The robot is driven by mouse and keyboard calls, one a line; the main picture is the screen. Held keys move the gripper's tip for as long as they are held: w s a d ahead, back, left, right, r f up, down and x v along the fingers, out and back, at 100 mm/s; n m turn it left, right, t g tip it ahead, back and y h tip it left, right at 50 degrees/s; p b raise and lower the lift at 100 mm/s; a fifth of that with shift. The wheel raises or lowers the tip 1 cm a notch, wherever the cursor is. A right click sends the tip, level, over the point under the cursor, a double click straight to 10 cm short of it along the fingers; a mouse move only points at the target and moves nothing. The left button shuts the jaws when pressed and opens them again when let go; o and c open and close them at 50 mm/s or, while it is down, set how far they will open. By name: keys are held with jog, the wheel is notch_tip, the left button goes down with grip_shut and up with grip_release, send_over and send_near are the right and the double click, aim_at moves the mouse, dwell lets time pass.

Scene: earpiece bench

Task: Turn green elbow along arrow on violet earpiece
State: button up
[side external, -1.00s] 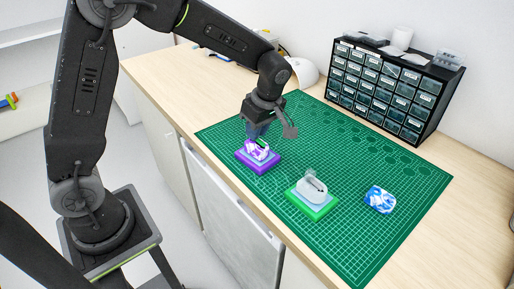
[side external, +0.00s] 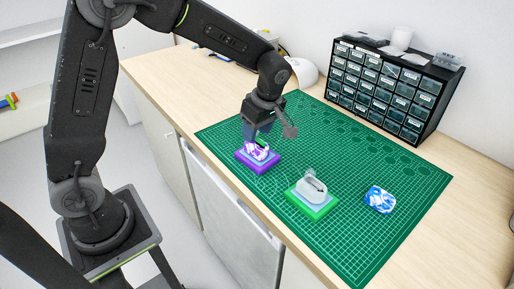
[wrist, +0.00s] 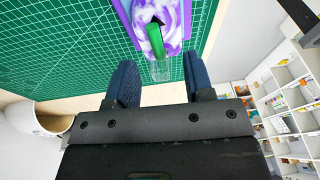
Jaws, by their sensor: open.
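The violet-and-white earpiece (side external: 258,150) sits on a purple base (side external: 258,163) on the green mat. In the wrist view the earpiece (wrist: 170,18) is at the top, and the green elbow (wrist: 157,40) stands out from it with a clear tube end (wrist: 160,70) toward me. My gripper (side external: 256,136) is just above the earpiece in the side view. In the wrist view its two dark blue fingers (wrist: 160,82) are spread apart, with the tube end lying between and beyond their tips. I see no contact with the elbow.
A white case on a green base (side external: 312,205) stands to the right of the earpiece. A blue-and-white piece (side external: 380,200) lies farther right on the cutting mat (side external: 350,245). A black drawer cabinet (side external: 390,90) stands at the back. Mat around the purple base is clear.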

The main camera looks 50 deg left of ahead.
aim_at(267, 146)
jog(key=v, duration=1.4)
jog(key=s+f+m+t+h, duration=0.1)
jog(key=s+m+t, duration=0.5)
jog(key=s+m, duration=1.3)
jog(key=shift+s+a+t+h, duration=0.3)
jog(key=shift+s+h, duration=0.5)
jog(key=shift+s, duration=0.25)
